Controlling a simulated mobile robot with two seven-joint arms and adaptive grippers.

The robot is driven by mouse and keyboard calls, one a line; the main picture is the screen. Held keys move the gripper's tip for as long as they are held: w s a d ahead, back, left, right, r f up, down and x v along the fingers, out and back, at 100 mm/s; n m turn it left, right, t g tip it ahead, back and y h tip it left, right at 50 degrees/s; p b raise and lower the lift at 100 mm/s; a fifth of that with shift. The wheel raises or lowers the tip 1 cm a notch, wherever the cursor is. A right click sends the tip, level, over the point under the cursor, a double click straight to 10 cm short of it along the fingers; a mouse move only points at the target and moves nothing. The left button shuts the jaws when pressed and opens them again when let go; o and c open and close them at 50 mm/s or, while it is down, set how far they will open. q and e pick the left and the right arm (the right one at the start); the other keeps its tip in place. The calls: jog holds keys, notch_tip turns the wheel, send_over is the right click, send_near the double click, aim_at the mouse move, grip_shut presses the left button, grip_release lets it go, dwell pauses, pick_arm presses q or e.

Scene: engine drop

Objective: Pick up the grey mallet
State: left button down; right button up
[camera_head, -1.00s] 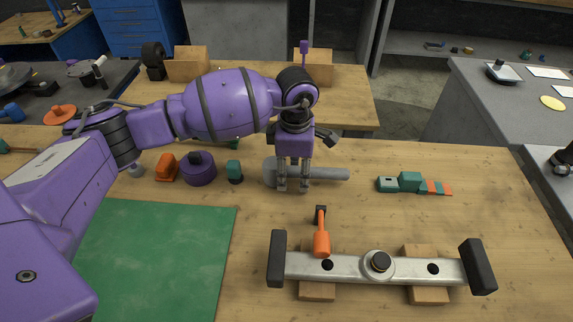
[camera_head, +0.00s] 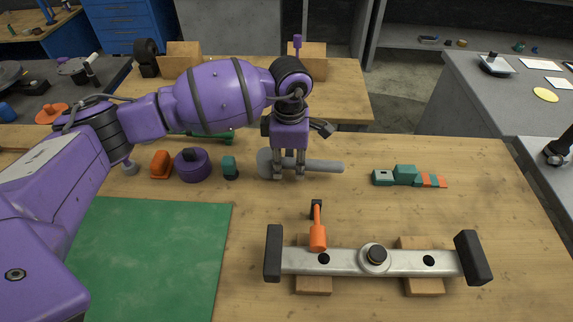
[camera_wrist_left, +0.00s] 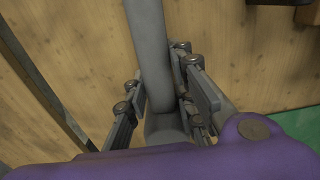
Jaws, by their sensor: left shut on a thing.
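The grey mallet (camera_head: 325,166) lies along the wooden table in the head view, its head at the left and its handle pointing right. My left gripper (camera_head: 288,173) comes down on it from above, with its fingers on both sides of the handle near the head. It is shut on the mallet. In the left wrist view, the grey handle (camera_wrist_left: 150,50) runs between the fingers of my left gripper (camera_wrist_left: 160,95). I cannot tell whether the mallet touches the table or is slightly above it. My right gripper is not in view.
An orange-handled tool (camera_head: 317,232) and a metal bar with black ends (camera_head: 405,263) on wooden blocks are in front. A purple round part (camera_head: 193,165), an orange part (camera_head: 161,164) and a teal part (camera_head: 230,167) stand left. Teal and orange blocks (camera_head: 405,175) lie right. A green mat (camera_head: 150,255) lies front left.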

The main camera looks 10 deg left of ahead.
pick_arm(q)
notch_tip(320, 180, up, 3)
jog(key=shift+s+f, duration=0.1)
jog(key=s+d+r, duration=0.1)
jog(key=s+r, duration=0.8)
jog(key=s, duration=0.4)
jog(key=shift+s+r, duration=0.2)
jog(key=shift+s, duration=0.2)
jog(key=shift+d, duration=0.1)
jog(key=c, duration=2.2)
grip_release()
grip_shut()
